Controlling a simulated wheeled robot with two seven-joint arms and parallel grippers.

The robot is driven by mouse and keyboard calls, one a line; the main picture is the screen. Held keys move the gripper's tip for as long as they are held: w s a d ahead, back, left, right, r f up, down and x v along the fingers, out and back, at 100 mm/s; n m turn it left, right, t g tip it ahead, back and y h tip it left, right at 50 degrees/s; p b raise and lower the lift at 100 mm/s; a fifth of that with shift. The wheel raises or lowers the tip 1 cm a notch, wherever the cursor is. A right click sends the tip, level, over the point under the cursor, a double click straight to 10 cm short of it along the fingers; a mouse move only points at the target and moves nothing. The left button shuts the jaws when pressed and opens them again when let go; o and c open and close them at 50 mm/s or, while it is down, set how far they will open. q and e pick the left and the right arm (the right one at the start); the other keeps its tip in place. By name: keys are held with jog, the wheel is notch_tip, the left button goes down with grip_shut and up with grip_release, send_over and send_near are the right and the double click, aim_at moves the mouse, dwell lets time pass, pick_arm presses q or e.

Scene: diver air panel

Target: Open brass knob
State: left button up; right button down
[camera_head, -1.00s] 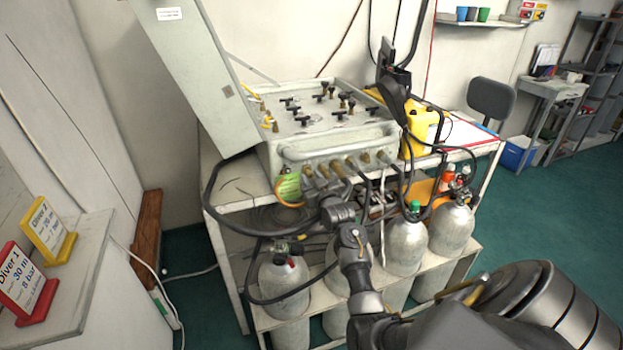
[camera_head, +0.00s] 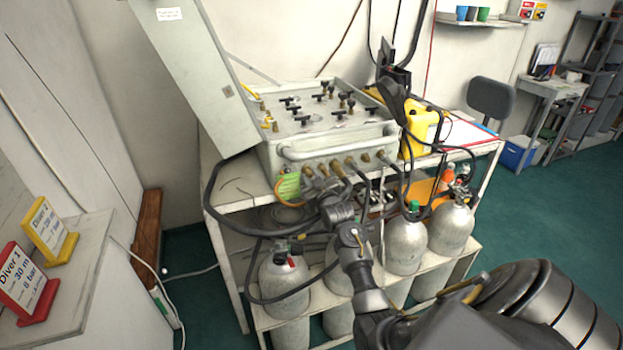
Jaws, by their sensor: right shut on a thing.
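The grey air panel (camera_head: 330,134) stands on a white bench with its lid raised. A row of brass knobs (camera_head: 350,162) and fittings runs along its front face, below a grey bar handle. My right gripper (camera_head: 317,184) reaches up from below to the left end of this row. Its jaws are shut on a brass knob (camera_head: 309,171) there. The jaws are small in the picture and partly hide the knob, so how far it is turned cannot be told. My left gripper is not in view.
Black hoses hang around my right arm at the bench front. Several grey gas cylinders (camera_head: 405,245) stand on the shelf below. A yellow case (camera_head: 421,127) sits right of the panel. Two diver signs (camera_head: 27,283) stand on a side counter at left. Green floor is open at right.

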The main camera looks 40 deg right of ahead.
jog(key=n+p, duration=0.1)
jog(key=n, duration=0.3)
jog(key=shift+r, duration=0.1)
jog(key=n, duration=0.4)
jog(key=shift+p, duration=0.35)
jog(key=n+p, duration=0.1)
jog(key=n, duration=0.3)
jog(key=shift+a, duration=0.1)
jog(key=shift+n+p, duration=0.45)
jog(key=shift+n, duration=1.25)
jog(key=c, duration=1.5)
grip_release()
jog(key=shift+w, duration=0.1)
jog(key=b+v, duration=0.1)
jog(key=v, duration=0.9)
jog(key=shift+s+a, duration=0.2)
jog(key=shift+s, duration=0.15)
